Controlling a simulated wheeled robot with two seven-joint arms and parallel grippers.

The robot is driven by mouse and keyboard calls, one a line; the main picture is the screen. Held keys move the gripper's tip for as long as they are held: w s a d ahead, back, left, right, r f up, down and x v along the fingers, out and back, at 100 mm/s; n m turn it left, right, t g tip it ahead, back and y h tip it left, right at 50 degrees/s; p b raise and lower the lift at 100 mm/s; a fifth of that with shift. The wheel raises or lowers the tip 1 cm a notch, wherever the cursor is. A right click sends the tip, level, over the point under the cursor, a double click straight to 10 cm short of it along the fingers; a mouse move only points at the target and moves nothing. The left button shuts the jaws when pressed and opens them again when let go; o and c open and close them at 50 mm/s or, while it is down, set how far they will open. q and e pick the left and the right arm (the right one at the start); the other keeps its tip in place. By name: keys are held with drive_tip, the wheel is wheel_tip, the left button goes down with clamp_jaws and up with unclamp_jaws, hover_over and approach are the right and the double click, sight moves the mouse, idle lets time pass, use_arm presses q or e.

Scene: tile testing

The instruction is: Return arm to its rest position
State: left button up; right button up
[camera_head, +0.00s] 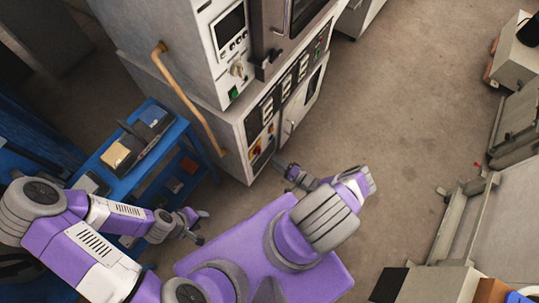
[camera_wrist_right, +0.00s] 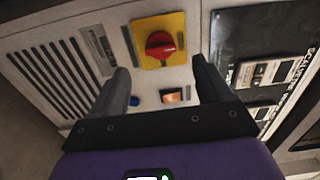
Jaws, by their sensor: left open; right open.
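My right arm is bent in front of the machine cabinet, and its right gripper (camera_head: 282,174) is close to the cabinet's lower front in the head view. In the right wrist view the right gripper (camera_wrist_right: 163,84) is open, with nothing between its dark fingers. Past the fingers are a red rotary knob (camera_wrist_right: 160,45) on a yellow plate, an orange switch (camera_wrist_right: 171,96) and a blue button (camera_wrist_right: 134,101). I cannot tell whether a finger touches the panel. My left gripper (camera_head: 203,227) is open and empty, low beside the blue cart.
The tall grey machine cabinet (camera_head: 240,135) has an orange-brown bar handle (camera_head: 190,100). A blue cart (camera_head: 170,140) with boxes and small items stands left. Grey metal equipment (camera_head: 468,215) stands along the right. The concrete floor (camera_head: 410,110) between is clear.

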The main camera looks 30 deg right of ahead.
drive_tip(key=shift+s+d, duration=0.1)
drive_tip(key=shift+s, duration=0.2)
idle(0.4)
drive_tip(key=s+a+r+n+g+y, duration=0.2)
drive_tip(key=a+r+n+g, duration=0.15)
drive_tip(key=a+g, duration=0.5)
drive_tip(key=s+a+r+n+g+y, duration=0.2)
drive_tip(key=a+r+n+g+y, duration=0.15)
drive_tip(key=a+g, duration=0.5)
drive_tip(key=s+a+r+n+h+p, duration=0.1)
drive_tip(key=s+r+h, duration=0.1)
drive_tip(key=r+h, duration=0.2)
drive_tip(key=s+r+n+h, duration=0.2)
drive_tip(key=r+h, duration=0.2)
drive_tip(key=r, duration=0.5)
drive_tip(key=shift+a+n+t+p, duration=0.3)
drive_tip(key=shift+a+t+p, duration=0.1)
